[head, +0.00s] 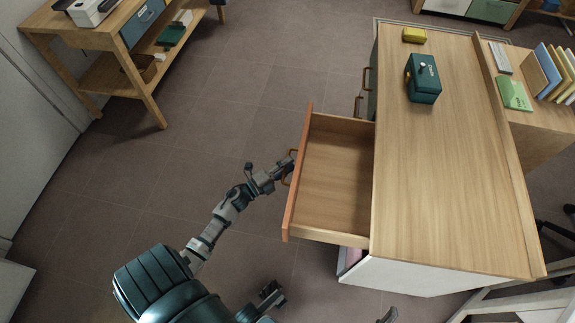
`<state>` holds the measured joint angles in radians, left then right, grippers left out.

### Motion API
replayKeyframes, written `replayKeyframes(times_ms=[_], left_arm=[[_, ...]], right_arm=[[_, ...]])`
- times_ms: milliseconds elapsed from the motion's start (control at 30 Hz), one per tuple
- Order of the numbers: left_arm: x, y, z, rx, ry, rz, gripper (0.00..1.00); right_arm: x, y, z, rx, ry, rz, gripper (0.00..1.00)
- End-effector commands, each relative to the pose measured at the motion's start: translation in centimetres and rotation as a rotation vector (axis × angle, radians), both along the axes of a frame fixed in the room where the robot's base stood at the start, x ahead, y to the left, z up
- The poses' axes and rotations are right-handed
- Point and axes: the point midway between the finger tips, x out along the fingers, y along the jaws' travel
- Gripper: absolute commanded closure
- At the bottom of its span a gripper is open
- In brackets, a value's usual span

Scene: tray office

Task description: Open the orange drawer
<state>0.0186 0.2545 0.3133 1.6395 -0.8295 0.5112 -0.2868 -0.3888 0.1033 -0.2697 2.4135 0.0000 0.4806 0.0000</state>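The orange-fronted drawer (297,180) is pulled far out from the left side of the wooden desk, and its wooden inside is empty. Its brass handle (287,181) is on the outer face of the orange front. My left gripper (287,166) is at this handle, with its fingers about the middle of the bar, and it looks shut on it. The fingertips are small and partly hidden by the drawer front. Of my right gripper, only a grey tip (388,315) seems to show at the bottom edge, so its state is unclear.
The desk top (445,170) carries a teal box (423,80) and a yellow block (414,36). Books (555,75) stand on the side shelf at right. A wooden bench (105,40) is at upper left. The floor left of the drawer is clear.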

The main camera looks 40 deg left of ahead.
Motion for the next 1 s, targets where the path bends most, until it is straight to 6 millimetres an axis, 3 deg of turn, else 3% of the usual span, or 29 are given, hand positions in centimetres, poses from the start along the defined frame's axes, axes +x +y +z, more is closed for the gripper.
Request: replayKeyframes(times_ms=[167, 600, 800, 1000], left_arm=[[-1.3, 0.1, -0.2, 0.0, 0.002, -0.001, 0.63], [-9.9, 2.1, -1.7, -0.004, 0.004, 0.002, 0.63], [-11.5, 2.4, -1.9, -0.003, 0.003, 0.001, 0.63], [-11.6, 2.4, -1.9, -0.003, 0.003, 0.0, 0.63]], right_arm=[[-0.1, -0.1, 0.1, -0.001, -0.002, 0.0, 0.0], [-0.1, 0.0, 0.1, -0.001, -0.002, 0.0, 0.0], [-0.1, 0.0, 0.1, 0.001, -0.002, 0.0, 0.0], [-0.1, -0.1, 0.1, 0.001, -0.002, 0.0, 0.0]])
